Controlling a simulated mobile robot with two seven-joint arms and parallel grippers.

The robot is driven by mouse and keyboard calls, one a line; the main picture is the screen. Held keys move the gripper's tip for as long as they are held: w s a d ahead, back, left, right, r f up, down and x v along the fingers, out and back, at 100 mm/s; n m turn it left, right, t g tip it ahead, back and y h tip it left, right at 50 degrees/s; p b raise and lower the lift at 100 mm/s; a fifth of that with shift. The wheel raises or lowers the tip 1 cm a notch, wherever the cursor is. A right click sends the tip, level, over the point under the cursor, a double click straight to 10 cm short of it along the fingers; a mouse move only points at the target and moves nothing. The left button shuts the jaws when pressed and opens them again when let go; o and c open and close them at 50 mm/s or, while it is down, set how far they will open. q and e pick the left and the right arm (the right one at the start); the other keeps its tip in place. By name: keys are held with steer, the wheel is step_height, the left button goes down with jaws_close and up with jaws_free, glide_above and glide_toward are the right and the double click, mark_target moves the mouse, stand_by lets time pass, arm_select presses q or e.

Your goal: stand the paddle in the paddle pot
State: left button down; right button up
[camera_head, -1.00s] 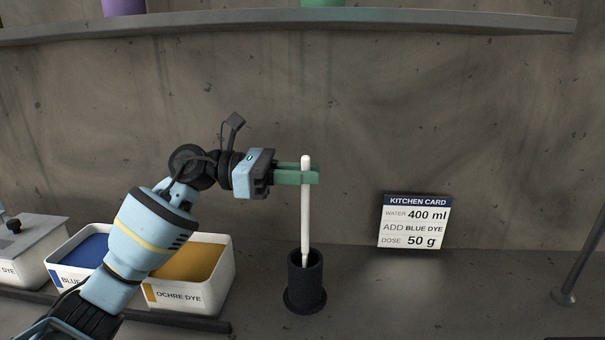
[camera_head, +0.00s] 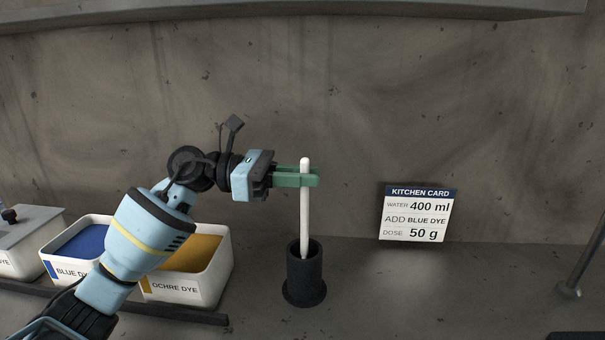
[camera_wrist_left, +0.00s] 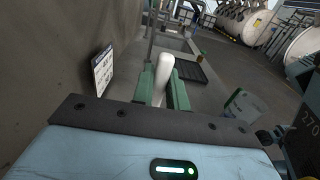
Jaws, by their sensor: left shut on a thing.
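The paddle (camera_head: 304,215) is a slim white rod, held upright. My left gripper (camera_head: 306,177) is shut on it near its top, with green fingers on either side. The paddle pot (camera_head: 304,277) is a dark, round, open-topped pot with a wider foot, standing on the counter directly below the gripper. The paddle's lower end is within the pot's mouth in the head view; how deep it reaches is hidden. In the left wrist view the paddle's rounded white top (camera_wrist_left: 163,66) shows between the fingers. My right gripper is not in view.
Left of the pot stand an ochre dye bin (camera_head: 190,285), a blue dye bin (camera_head: 80,243) and a grey-lidded box (camera_head: 30,228). A kitchen card (camera_head: 416,215) is at the wall on the right. The counter right of the pot is clear up to a metal post (camera_head: 586,250).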

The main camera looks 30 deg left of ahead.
arm_select(q)
steer(key=shift+f, duration=0.1)
steer(key=c, duration=1.3)
jaws_free()
